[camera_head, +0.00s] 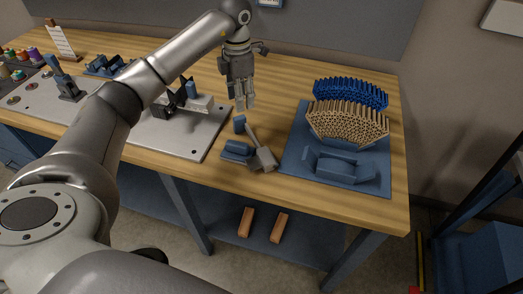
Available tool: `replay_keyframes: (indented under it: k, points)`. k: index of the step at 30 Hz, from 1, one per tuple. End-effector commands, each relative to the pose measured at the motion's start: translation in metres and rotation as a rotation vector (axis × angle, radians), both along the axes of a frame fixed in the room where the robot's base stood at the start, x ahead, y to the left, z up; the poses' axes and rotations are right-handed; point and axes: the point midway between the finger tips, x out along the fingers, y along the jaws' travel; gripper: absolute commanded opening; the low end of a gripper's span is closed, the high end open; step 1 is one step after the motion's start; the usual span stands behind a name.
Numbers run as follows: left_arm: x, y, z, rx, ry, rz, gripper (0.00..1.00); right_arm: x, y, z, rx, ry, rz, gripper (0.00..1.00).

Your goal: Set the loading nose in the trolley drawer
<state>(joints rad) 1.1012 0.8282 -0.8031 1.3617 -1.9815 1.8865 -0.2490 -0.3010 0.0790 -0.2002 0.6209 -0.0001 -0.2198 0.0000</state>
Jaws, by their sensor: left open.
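My left gripper (245,102) points down above the wooden bench, open and empty. Just below it stands a small blue upright piece (239,124). Beside that lie a low blue block (237,151) and a mallet-like tool with a grey head (264,159). I cannot tell for sure which small piece is the loading nose. A blue body (490,262) in a dark frame stands at the lower right and may be the trolley; no open drawer can be made out there. My right gripper is not in view.
A blue mat (298,150) on the bench (391,204) holds a tan lattice arch (347,122) and a blue cradle (340,169); a blue lattice (350,93) stands behind. A grey plate (183,142) with fixtures lies left. Two orange-brown bars (246,222) (279,227) lie below.

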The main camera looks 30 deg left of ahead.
Motion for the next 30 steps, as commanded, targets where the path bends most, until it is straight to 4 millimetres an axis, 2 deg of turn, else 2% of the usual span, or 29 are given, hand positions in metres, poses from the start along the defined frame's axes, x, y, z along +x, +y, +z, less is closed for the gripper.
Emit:
replay_keyframes:
  k: [8,15,24,26,30]
  points:
    - [-0.001,-0.003,-0.021,-0.002,0.003,-0.002,0.44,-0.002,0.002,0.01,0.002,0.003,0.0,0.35]
    - [-0.001,-0.006,-0.054,-0.004,0.0,-0.001,0.44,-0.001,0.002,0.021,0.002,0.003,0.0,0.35]
    - [0.0,-0.005,-0.062,-0.003,-0.002,-0.001,0.44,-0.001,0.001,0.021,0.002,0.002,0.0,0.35]
    - [0.0,-0.005,-0.062,-0.003,-0.002,-0.001,0.38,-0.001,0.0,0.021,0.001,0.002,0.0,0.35]
    - [0.0,-0.005,-0.062,-0.003,-0.002,-0.002,0.2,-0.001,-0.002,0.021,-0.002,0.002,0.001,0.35]
